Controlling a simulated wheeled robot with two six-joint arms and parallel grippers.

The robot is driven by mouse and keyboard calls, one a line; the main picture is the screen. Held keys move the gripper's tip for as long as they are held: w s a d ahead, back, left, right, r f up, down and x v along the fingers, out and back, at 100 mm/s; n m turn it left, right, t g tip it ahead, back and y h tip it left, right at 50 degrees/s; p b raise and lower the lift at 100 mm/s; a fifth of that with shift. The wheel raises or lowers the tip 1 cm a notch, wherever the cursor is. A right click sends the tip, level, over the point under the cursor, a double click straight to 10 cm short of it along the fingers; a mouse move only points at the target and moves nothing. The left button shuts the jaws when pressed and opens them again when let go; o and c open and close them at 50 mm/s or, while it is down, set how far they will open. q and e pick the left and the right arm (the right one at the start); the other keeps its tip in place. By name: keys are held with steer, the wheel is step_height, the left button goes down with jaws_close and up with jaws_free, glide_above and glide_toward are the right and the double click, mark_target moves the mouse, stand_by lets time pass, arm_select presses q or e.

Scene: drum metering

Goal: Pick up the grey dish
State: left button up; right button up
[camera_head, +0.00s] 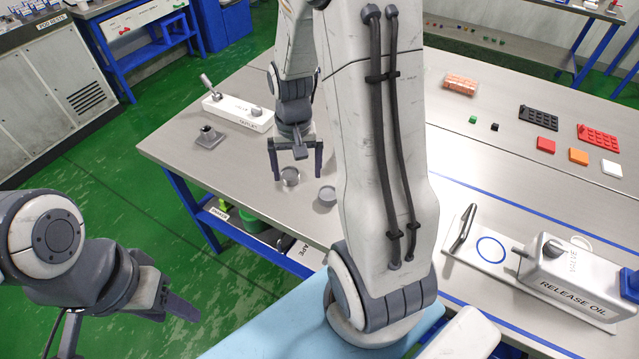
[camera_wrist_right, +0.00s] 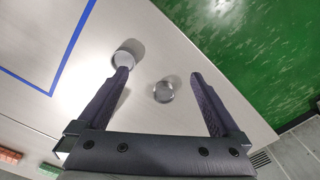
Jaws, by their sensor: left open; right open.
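Two small round dishes stand on the steel table. One grey dish (camera_head: 290,178) is between my right gripper's fingers in the head view; in the wrist view this grey dish (camera_wrist_right: 163,92) lies between and beyond the fingertips. The second dish (camera_head: 326,195) is just to its right; in the wrist view the second dish (camera_wrist_right: 123,59) looks paler and sits by the left fingertip. My right gripper (camera_head: 297,175) is open and empty, pointing down above the table; its fingers show in the wrist view (camera_wrist_right: 159,76). My left gripper (camera_head: 180,304) is open, low at the left, off the table.
A white valve unit (camera_head: 238,112) and a small grey block (camera_head: 208,139) stand left of the dishes. The release oil box (camera_head: 575,275) is at right. Coloured blocks (camera_head: 578,156) lie at the back right. My right arm hides the table's middle.

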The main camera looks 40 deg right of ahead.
steer(key=s+d+f+m, duration=0.1)
steer(key=d+f+m, duration=0.2)
steer(key=d, duration=0.5)
glide_above(328, 194)
step_height(328, 194, down, 5)
steer(key=shift+r, duration=0.1)
steer(key=shift+f+p, duration=0.9)
steer(key=shift+f, duration=2.05)
steer(key=shift+c, duration=0.3)
steer(key=c, duration=1.4)
steer(key=shift+o, duration=0.2)
steer(key=shift+r, duration=0.1)
